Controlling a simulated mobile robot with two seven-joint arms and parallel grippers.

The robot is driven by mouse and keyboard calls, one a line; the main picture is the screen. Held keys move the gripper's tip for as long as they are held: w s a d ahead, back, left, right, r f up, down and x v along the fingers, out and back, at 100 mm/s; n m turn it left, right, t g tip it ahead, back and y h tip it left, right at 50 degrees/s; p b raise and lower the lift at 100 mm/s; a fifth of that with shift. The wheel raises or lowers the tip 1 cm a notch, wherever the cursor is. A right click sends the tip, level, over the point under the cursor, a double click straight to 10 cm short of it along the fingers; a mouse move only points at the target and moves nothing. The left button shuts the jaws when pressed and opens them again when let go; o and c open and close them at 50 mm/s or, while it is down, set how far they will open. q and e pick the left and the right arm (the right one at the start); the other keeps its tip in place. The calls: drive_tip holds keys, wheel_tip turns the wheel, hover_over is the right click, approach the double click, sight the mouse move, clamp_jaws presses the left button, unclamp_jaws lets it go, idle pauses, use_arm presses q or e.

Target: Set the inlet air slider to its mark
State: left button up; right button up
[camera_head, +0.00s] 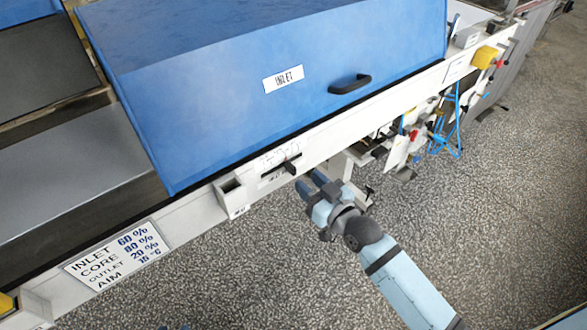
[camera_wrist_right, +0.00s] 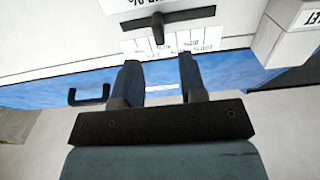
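The inlet air slider has a small black knob (camera_head: 289,168) in a slot on the white rail below the blue INLET hood (camera_head: 200,85). In the wrist view the dark knob (camera_wrist_right: 158,28) stands out from its black slot, beside an upside-down printed percent scale (camera_wrist_right: 205,40). My right gripper (camera_head: 307,185) is just below and right of the knob in the head view. In the wrist view the right gripper (camera_wrist_right: 160,75) is open and empty, its fingertips short of the knob. Two small dark bits at the head view's bottom edge may be my left gripper (camera_head: 173,327).
A sign (camera_head: 117,256) on the rail reads INLET 60 %, CORE 80 %, OUTLET 20 %. A small white box (camera_head: 229,190) juts from the rail left of the slider. Valves and blue hoses (camera_head: 440,130) are at right. The speckled floor below is clear.

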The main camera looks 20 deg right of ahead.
sight(295, 170)
drive_tip(key=x, duration=0.6)
clamp_jaws()
